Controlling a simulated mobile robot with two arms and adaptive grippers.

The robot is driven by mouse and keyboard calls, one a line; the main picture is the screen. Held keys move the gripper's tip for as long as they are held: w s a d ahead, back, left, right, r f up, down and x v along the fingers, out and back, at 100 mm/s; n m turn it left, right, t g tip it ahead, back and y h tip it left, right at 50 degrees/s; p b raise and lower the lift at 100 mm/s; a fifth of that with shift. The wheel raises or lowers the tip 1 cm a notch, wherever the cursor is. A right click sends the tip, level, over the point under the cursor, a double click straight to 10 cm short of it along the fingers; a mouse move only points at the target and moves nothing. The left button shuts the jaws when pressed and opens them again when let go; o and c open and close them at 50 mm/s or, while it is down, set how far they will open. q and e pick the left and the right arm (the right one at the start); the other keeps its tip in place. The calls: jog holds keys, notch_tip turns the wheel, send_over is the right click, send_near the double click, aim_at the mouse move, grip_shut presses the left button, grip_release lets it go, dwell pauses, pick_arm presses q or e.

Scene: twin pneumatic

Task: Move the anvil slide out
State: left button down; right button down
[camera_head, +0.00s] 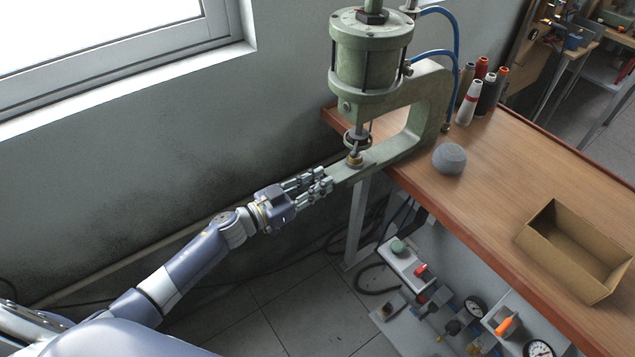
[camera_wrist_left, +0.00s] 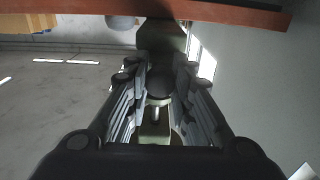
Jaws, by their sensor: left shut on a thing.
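The green pneumatic press (camera_head: 372,55) stands at the table's left corner. Its anvil slide (camera_head: 346,173) is a narrow green bar sticking out from the press base, past the table edge, toward my left gripper. A small brass-coloured anvil piece (camera_head: 354,160) sits on the bar under the ram. My left gripper (camera_head: 323,183) is shut on the outer end of the slide. In the left wrist view, its fingers (camera_wrist_left: 163,82) stand on either side of a dark round part, with green metal between them. The fingers partly hide the slide's end. My right gripper is in neither view.
The wooden table (camera_head: 520,150) holds a grey round speaker (camera_head: 449,158), several thread cones (camera_head: 468,103) and an open cardboard box (camera_head: 575,250). Gauges and valves (camera_head: 450,310) sit below the table edge. The wall and window (camera_head: 100,50) are behind my left arm.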

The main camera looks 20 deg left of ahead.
pick_arm(q)
jog(key=p+v, duration=0.3)
jog(key=v, duration=0.9)
jog(key=shift+s+a, duration=0.25)
jog(key=c, duration=1.4)
grip_release()
jog(key=v, duration=1.2)
jog(key=shift+f, duration=0.1)
